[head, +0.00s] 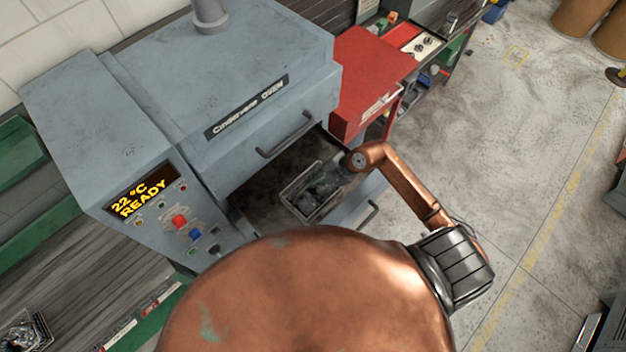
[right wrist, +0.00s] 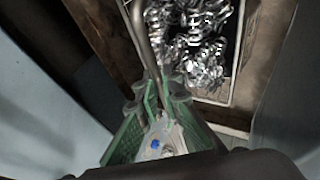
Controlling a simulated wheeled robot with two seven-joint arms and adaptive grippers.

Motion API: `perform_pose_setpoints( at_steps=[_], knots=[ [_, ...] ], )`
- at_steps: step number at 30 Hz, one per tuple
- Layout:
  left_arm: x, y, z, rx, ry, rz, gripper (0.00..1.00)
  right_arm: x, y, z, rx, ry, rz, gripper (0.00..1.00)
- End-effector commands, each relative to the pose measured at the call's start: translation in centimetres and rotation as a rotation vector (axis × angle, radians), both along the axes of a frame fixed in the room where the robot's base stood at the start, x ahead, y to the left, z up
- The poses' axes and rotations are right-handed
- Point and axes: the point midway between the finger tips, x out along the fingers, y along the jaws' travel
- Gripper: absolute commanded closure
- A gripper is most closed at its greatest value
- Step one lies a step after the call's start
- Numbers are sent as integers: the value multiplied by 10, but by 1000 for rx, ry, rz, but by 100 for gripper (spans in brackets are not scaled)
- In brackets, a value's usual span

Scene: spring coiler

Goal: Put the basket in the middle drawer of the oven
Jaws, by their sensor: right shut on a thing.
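The blue-grey oven (head: 210,80) has a drawer pulled out below a closed front with a handle. The open drawer (head: 262,212) has a dark inside; its front panel and handle (head: 368,215) face the lower right. The wire basket (head: 318,215) with shiny metal springs is at the open drawer, but I cannot tell whether it rests on the bottom. My right gripper (head: 342,172) reaches in from the right at the basket. In the right wrist view its green fingers (right wrist: 158,100) are shut on the basket's metal handle (right wrist: 146,40). My left gripper is out of view.
A red cabinet (head: 365,80) stands right beside the oven. The control panel (head: 150,195) is on the oven's left. Another basket of metal parts (head: 25,332) is at the lower left. The floor (head: 520,130) to the right is open.

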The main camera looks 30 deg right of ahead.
Motion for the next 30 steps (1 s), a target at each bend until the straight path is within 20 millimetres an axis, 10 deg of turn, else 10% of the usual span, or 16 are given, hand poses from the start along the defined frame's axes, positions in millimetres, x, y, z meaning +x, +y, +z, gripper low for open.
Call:
perform_pose_setpoints(
  at_steps=[10, 21, 30],
  knots=[
    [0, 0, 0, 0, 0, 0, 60, 0, 0, 0, 0, 0, 0, 76],
    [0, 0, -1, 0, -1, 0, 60, -2, -3, 6, 0, -1, 0, 76],
    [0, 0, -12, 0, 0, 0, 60, -23, -31, 49, -4, -1, 1, 76]
  ],
)
